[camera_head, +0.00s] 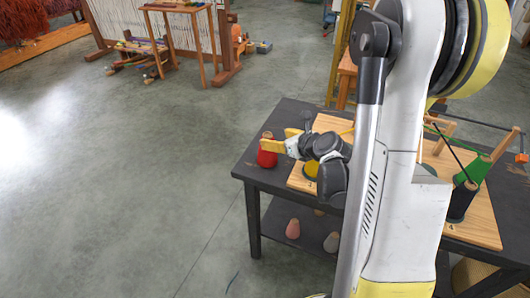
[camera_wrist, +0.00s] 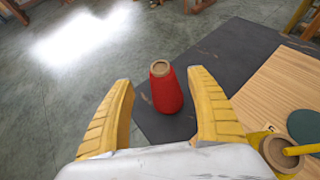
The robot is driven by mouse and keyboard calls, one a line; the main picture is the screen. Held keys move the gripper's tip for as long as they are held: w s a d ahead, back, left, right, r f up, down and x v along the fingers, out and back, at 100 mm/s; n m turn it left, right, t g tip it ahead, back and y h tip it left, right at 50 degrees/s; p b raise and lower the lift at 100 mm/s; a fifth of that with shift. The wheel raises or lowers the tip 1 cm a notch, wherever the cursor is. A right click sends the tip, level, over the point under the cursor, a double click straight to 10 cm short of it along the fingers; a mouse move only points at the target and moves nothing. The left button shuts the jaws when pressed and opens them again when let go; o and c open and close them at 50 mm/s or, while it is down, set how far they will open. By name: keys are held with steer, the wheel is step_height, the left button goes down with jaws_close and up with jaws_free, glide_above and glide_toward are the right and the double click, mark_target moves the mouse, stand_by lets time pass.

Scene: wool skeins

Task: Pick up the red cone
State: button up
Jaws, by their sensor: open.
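The red cone (camera_head: 267,155) stands upright near the left corner of the dark table (camera_head: 258,179), and its tan core shows at the top. In the wrist view the red cone (camera_wrist: 167,92) appears between the two yellow fingers of my gripper (camera_wrist: 163,103), with a gap on each side. My gripper (camera_head: 278,146) is open and reaches toward the cone from the right in the head view. Its fingers overlap the upper part of the cone in that view. I cannot tell whether a finger touches the cone.
A wooden board (camera_head: 301,181) lies right of the cone, with a yellow cone (camera_wrist: 279,152) on it. A dark cone (camera_head: 462,201) and green piece (camera_head: 473,172) stand farther right. Pink (camera_head: 293,229) and grey cones (camera_head: 332,242) sit on the lower shelf. Floor left of the table is clear.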

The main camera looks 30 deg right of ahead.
mark_target(269, 136)
steer(key=b+x, duration=0.2)
steer(key=x, duration=0.4)
steer(key=shift+w, duration=0.35)
jaws_close()
